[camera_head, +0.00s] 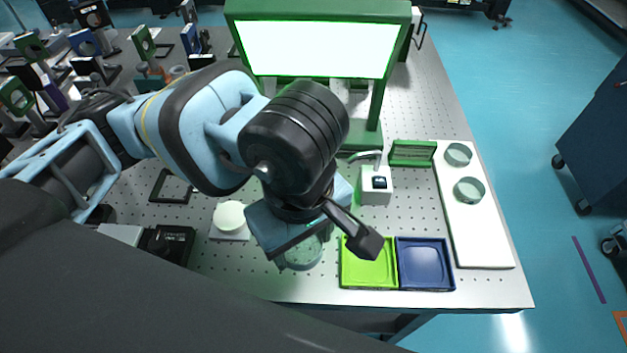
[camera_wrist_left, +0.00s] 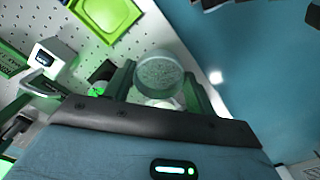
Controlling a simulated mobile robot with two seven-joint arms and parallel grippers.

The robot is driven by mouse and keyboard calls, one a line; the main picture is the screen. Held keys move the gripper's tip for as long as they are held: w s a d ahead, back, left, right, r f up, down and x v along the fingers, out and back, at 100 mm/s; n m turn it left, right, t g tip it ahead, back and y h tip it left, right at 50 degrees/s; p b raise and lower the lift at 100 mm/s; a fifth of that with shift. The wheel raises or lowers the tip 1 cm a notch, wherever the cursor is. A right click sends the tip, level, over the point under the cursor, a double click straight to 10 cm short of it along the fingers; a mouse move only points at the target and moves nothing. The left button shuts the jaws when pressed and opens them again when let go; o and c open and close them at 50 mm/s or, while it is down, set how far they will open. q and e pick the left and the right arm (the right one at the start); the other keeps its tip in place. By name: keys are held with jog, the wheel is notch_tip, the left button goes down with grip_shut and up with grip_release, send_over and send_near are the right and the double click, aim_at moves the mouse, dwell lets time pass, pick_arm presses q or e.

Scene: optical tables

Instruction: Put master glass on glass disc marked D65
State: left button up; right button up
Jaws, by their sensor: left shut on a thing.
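My left gripper (camera_head: 298,248) is shut on a clear, round glass (camera_head: 303,257), held above the front part of the perforated table. In the left wrist view the glass (camera_wrist_left: 158,72) shows between the two dark green fingers (camera_wrist_left: 160,88). I cannot read any marking on it. Two pale green round glasses, one farther back (camera_head: 458,154) and one nearer (camera_head: 469,190), rest on a white board (camera_head: 478,235) at the right. No D65 marking is legible, so I cannot tell which disc bears it. My right gripper is not in view.
A green tray (camera_head: 367,265) and a blue tray (camera_head: 425,266) stand at the table's front edge. A small white device (camera_head: 376,187), a green rack (camera_head: 412,154) and a lit green-framed panel (camera_head: 318,48) stand behind. A pale disc (camera_head: 230,215) sits left of my gripper.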

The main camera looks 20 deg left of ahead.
pick_arm(q)
jog(key=shift+w, duration=0.1)
jog(key=w+a, duration=0.1)
jog(key=w, duration=0.3)
jog(key=w+a, duration=0.1)
jog(key=w, duration=0.4)
jog(key=w+a+f+p, duration=0.1)
jog(key=w, duration=0.4)
jog(key=shift+w+a+f, duration=0.1)
jog(key=shift+w+a, duration=0.1)
jog(key=shift+w+a+f, duration=0.1)
jog(key=shift+w, duration=0.45)
jog(key=shift+f, duration=1.75)
jog(key=shift+f, duration=0.15)
jog(key=o, duration=0.6)
jog(key=shift+f, duration=0.1)
jog(key=o, duration=0.5)
